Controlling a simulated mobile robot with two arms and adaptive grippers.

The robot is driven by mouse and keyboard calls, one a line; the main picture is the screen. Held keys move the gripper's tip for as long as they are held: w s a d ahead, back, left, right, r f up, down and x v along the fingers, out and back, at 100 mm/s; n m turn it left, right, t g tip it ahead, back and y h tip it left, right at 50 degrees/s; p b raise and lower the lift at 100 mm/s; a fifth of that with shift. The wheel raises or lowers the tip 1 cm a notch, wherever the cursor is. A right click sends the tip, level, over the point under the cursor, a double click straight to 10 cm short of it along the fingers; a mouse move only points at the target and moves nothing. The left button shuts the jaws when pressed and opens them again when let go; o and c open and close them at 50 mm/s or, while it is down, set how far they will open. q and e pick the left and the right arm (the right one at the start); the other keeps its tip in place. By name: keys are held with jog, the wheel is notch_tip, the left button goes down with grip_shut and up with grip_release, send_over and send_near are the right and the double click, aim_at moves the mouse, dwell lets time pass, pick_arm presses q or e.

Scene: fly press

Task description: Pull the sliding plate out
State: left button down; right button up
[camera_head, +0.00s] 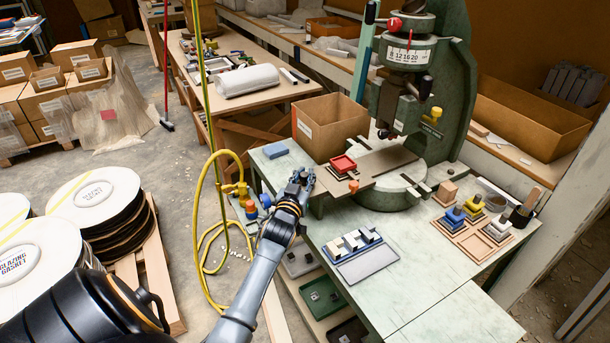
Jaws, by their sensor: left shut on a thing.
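The sliding plate (333,184) is a flat brown plate that sticks out from the fly press (406,120) towards the left. A red square tray (343,163) lies on it, and a small orange knob (353,187) stands at its front edge. My left gripper (302,180) is at the plate's left end, shut on it; the fingers hide the gripped part. My right gripper is not in view.
A cardboard box (331,125) stands close behind the plate. A blue block (276,151) lies on the green-grey table to the left. A grey tray with blocks (359,253) lies in front. A yellow hose (204,215) hangs left of the table.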

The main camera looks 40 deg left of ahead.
pick_arm(q)
jog(key=shift+d+f, duration=0.25)
jog(key=shift+f, duration=0.05)
jog(key=c, duration=1.4)
grip_release()
jog(key=shift+c, duration=0.2)
jog(key=o, duration=0.3)
jog(key=shift+d+r, duration=0.1)
jog(key=shift+r, duration=0.1)
jog(key=shift+s, duration=0.1)
jog(key=shift+s, duration=0.25)
jog(key=v, duration=1.1)
jog(key=shift+s+d, duration=0.1)
jog(key=shift+s, duration=0.1)
